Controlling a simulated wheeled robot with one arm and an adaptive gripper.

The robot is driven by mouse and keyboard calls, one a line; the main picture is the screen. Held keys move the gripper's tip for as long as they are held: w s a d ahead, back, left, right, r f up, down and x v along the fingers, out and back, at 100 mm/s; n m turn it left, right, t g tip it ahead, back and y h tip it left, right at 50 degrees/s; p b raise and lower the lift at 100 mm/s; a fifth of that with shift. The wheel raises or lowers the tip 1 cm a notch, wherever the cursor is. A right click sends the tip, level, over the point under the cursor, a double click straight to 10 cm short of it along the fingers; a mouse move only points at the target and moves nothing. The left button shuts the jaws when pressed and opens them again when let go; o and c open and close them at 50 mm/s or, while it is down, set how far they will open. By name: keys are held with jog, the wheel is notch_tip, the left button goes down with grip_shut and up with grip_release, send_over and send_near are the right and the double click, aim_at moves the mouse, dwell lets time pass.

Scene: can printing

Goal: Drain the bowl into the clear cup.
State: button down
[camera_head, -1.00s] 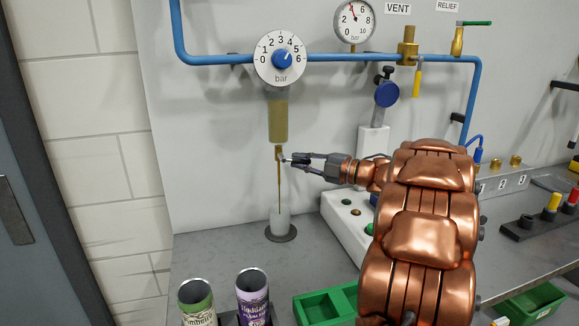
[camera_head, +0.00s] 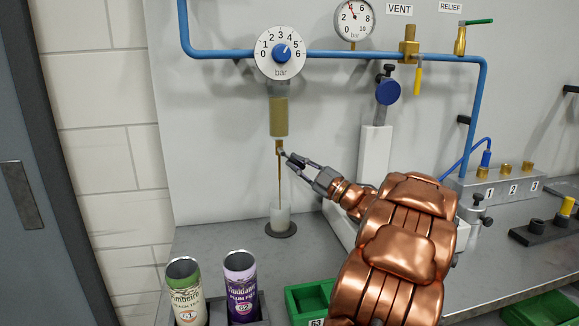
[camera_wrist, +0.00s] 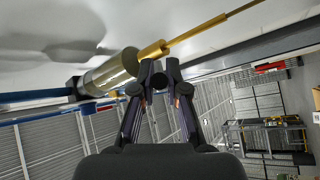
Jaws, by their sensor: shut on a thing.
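The bowl (camera_head: 279,117) hangs under the pressure regulator (camera_head: 280,52) and holds yellow-brown liquid. Below it is a brass drain (camera_head: 279,146), with a thin brown stream (camera_head: 279,185) running down. The clear cup (camera_head: 280,217) stands upright under it on a dark round base; its liquid level is hard to tell. My gripper (camera_head: 284,155) is at the drain from the right, shut on it. The wrist view shows the bowl (camera_wrist: 112,72) and the brass drain (camera_wrist: 152,50) at my fingertips; the exact contact is partly hidden.
Two printed cans, green (camera_head: 187,292) and purple (camera_head: 240,287), stand at the front. A green bin (camera_head: 308,298) is beside my arm. A white post with a blue knob (camera_head: 388,92) stands right of the gripper. Blue pipe (camera_head: 335,55) runs above.

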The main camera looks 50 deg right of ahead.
jog(key=c, duration=1.2)
grip_release()
jog(key=shift+s, duration=0.1)
jog(key=shift+s+d+f, duration=0.1)
jog(key=shift+s+f, duration=0.15)
jog(key=shift+s, duration=0.35)
jog(key=s, duration=1.3)
jog(key=shift+s+d+f, duration=0.25)
jog(key=shift+d, duration=0.15)
